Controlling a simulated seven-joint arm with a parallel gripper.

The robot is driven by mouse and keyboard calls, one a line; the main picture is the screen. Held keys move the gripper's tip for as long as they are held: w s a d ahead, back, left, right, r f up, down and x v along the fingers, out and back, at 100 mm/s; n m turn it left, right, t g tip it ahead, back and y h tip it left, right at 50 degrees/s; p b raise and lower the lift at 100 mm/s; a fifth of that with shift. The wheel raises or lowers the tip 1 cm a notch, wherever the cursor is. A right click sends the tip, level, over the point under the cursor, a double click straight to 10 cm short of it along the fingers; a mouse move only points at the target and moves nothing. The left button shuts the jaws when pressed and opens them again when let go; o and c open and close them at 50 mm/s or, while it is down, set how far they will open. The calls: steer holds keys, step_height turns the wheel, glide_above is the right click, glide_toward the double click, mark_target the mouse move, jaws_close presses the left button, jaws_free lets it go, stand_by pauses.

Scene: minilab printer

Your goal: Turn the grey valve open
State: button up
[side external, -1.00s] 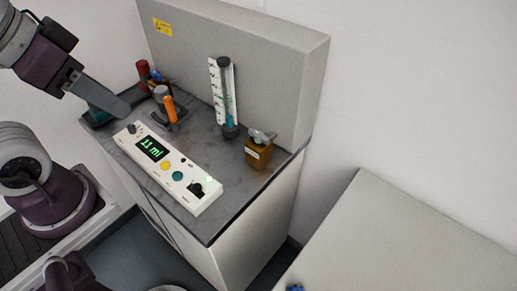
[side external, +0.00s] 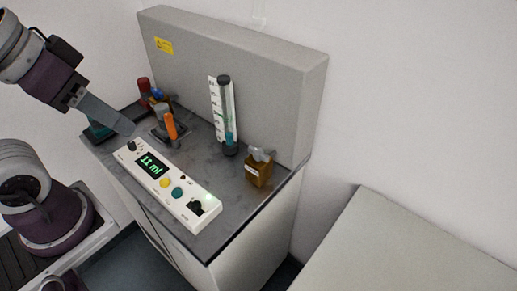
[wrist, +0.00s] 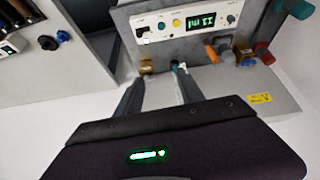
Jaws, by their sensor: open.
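The grey valve handle (side external: 260,154) sits on top of a small brown block (side external: 258,173) with a white label, at the right of the bench. The same block (wrist: 146,66) shows in the wrist view, just beyond my left finger; its handle is hard to make out there. My gripper (side external: 128,130) is over the left end of the white control panel, far to the left of the valve and not touching it. In the wrist view its fingers (wrist: 160,80) are apart with nothing held between them.
The white control panel (side external: 200,208) reads 11 ml. A clear column (side external: 228,120) with teal liquid stands left of the valve. An orange handle (side external: 170,125), a red-capped item (side external: 144,87) and a teal item (side external: 98,130) stand near my gripper. Bench space around the block is bare.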

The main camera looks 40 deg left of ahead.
steer(key=w+d+n+g+h, duration=0.2)
steer(key=w+n, duration=0.4)
steer(key=n+g+y, duration=0.2)
steer(key=n+g, duration=0.2)
steer(key=n, duration=1.6)
glide_above(259, 150)
steer(key=f, duration=1.3)
steer(key=shift+s+f, duration=0.2)
steer(key=shift+f, duration=0.1)
steer(key=shift+n, duration=0.3)
step_height(259, 150, down, 7)
steer(key=shift+w+r, duration=0.1)
steer(key=shift+r, duration=0.05)
steer(key=shift+f, duration=0.4)
jaws_close()
